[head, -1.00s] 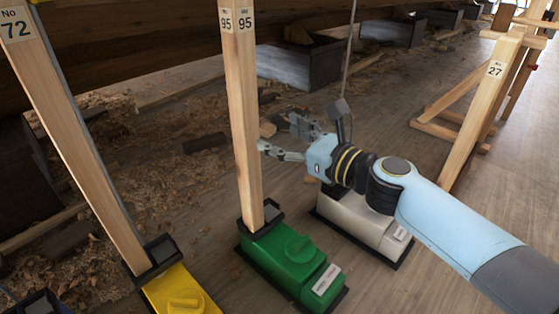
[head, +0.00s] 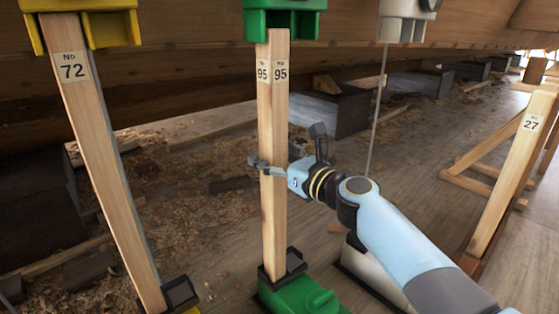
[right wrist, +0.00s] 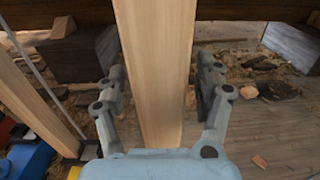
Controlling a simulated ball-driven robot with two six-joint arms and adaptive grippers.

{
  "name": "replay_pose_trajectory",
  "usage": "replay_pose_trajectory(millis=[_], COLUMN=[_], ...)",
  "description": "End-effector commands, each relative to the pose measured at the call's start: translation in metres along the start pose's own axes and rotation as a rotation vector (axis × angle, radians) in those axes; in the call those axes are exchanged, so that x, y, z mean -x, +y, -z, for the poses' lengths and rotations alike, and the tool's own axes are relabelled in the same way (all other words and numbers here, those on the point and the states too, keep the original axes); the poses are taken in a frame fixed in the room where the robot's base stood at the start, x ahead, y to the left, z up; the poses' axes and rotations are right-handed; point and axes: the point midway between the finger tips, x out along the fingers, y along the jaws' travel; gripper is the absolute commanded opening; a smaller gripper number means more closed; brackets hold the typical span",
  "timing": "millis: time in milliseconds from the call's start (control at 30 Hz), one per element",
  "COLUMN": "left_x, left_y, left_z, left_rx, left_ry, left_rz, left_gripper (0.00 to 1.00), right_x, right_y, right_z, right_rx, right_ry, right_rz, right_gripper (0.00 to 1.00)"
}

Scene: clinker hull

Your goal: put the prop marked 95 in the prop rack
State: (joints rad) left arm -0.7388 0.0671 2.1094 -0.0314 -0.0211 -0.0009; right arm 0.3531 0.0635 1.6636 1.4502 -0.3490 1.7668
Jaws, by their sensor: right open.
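The prop marked 95 (head: 272,120) is a pale wooden post. It stands upright between a green foot block (head: 305,296) and a green head piece (head: 285,18) under the hull. My right gripper (head: 268,168) is at its middle, reaching in from the right. In the right wrist view the prop (right wrist: 157,80) passes between the open fingers of my right gripper (right wrist: 160,95), with a small gap at the right finger. A wooden frame at the right (head: 485,168), with a post marked 27 (head: 515,165), looks like the prop rack. My left gripper is out of view.
A prop marked 72 (head: 105,170) stands at the left under a yellow head piece (head: 85,25). A grey-white base (head: 372,272) with a thin rod (head: 378,110) stands behind my right arm. Dark blocks (head: 335,112) lie under the hull. Wood chips litter the floor.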

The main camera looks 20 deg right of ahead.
Motion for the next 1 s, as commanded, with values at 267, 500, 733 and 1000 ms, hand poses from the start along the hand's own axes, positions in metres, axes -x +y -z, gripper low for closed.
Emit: replay_pose_trajectory(millis=[267,500,733,1000], left_x=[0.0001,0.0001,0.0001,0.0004], left_y=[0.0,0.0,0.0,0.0], left_z=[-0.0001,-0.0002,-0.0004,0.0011], left_rx=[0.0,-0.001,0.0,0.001], left_ry=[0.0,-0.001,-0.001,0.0], left_rz=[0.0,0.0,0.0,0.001], left_gripper=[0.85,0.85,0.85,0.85], right_x=[0.0003,0.0004,0.0005,0.0], right_y=[0.0,0.0,0.0,-0.0002], right_z=[0.0,0.0001,0.0001,-0.0026], right_rx=[0.0,0.0,0.0,0.001], right_ry=[0.0,0.0,0.0,-0.003], right_rz=[0.0,0.0,0.0,0.001], right_gripper=[0.56,0.24,0.0,0.0])
